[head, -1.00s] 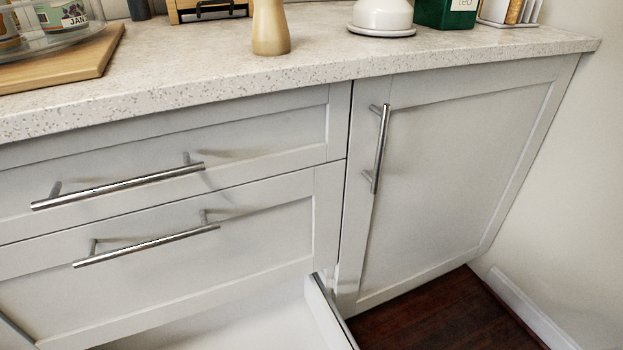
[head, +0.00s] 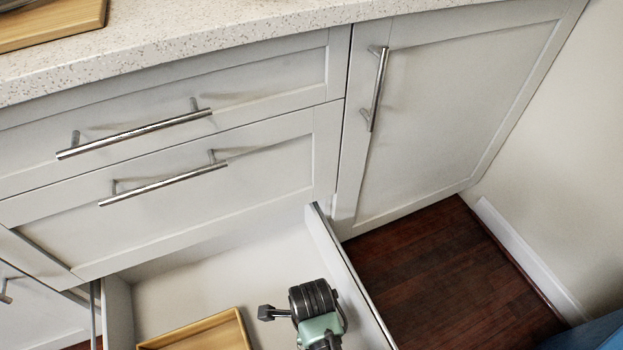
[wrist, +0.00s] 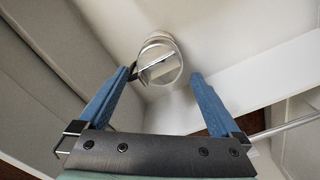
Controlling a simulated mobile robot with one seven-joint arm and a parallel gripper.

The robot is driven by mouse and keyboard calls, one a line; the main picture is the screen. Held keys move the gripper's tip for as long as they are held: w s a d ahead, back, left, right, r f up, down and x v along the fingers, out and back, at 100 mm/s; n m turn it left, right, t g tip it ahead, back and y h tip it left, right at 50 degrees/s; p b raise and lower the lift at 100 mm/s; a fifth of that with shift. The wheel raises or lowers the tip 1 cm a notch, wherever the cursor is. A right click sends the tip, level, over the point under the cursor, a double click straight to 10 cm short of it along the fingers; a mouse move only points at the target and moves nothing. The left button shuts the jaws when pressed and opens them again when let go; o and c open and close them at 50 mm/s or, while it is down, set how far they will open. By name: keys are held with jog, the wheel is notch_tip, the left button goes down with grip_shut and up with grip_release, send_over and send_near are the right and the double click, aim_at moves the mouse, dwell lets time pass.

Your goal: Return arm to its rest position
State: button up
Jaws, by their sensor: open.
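My gripper (wrist: 160,76) is open in the wrist view, its two blue fingers spread apart. A shiny round object, like a metal can or cup (wrist: 158,64), shows between and just beyond the fingertips, near a corner of pale walls. I cannot tell whether a finger touches it. In the head view, part of my arm is at the bottom, over the open bottom drawer (head: 190,268); the fingers and the round object are hidden there.
A wooden tray (head: 205,332) lies in the open drawer, left of my arm. Two closed drawers with bar handles (head: 165,184) and a closed cabinet door (head: 440,100) stand behind. Dark wooden floor (head: 430,255) is clear right of the drawer. The speckled countertop (head: 200,40) is above.

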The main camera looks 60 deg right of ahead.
jog(key=shift+r, duration=0.9)
